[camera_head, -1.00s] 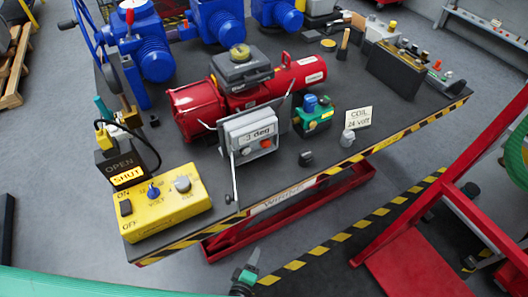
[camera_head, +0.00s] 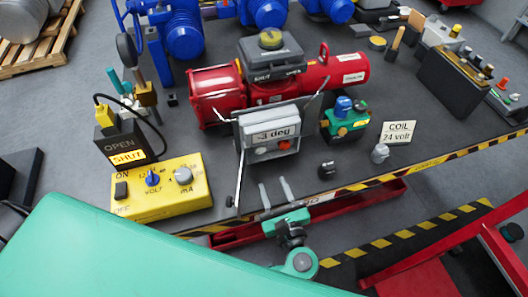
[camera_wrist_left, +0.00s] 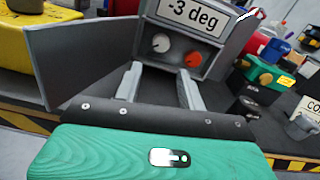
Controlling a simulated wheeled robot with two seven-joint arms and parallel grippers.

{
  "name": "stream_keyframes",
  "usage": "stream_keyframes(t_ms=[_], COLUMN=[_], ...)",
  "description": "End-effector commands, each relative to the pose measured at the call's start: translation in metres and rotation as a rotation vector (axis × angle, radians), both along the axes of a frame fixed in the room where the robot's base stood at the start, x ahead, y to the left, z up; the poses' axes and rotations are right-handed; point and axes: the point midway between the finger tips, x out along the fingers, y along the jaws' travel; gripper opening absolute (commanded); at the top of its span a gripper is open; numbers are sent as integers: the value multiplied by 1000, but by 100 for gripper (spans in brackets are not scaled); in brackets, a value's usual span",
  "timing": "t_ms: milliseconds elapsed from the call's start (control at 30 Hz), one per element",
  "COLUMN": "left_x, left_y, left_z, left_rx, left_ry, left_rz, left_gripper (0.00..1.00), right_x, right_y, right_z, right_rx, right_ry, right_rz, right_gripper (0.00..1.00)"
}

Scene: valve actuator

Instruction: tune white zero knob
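The grey positioner box (camera_head: 268,130) on the front of the red actuator has a display reading "-3 deg". Below the display are a white knob (camera_head: 261,150) on the left and a red knob (camera_head: 284,145) on the right. In the left wrist view the white knob (camera_wrist_left: 161,42) and the orange-red knob (camera_wrist_left: 193,59) are both unobstructed. My left gripper (camera_head: 274,186) is in front of and below the box at the table's front edge, its two grey fingers apart and empty. In the wrist view the left gripper's fingertips (camera_wrist_left: 158,70) point toward the knobs without touching them. My right gripper is not in view.
The box's hinged cover (camera_wrist_left: 85,55) stands open at left. A green-and-blue device (camera_head: 345,120), a small black part (camera_head: 327,170) and a COIL sign (camera_head: 397,132) are to the right.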

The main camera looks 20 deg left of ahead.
Motion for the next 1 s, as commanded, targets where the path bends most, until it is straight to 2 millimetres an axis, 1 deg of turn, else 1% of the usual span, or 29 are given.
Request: stream_keyframes(t_ms=[33,167,300,500,667,933,967,1000], left_x=[10,35,58,81,88,89,89,89], left_y=[7,23,39,54,59,60,60,60], left_z=[6,6,5,3,2,1,1,1], left_rx=[5,7,8,6,5,5,5,5], left_ry=[-4,-4,-2,-1,0,0,0,0], left_rz=[1,0,0,-1,-1,-1,-1,-1], left_gripper=[40,40,40,40,40,40,36,28], right_x=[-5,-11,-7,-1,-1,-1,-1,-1], right_y=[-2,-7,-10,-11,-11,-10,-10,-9], right_z=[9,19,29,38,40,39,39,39], right_rx=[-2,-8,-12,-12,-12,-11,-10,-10], right_ry=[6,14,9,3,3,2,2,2], right_rz=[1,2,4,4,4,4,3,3], right_gripper=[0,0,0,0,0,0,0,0])
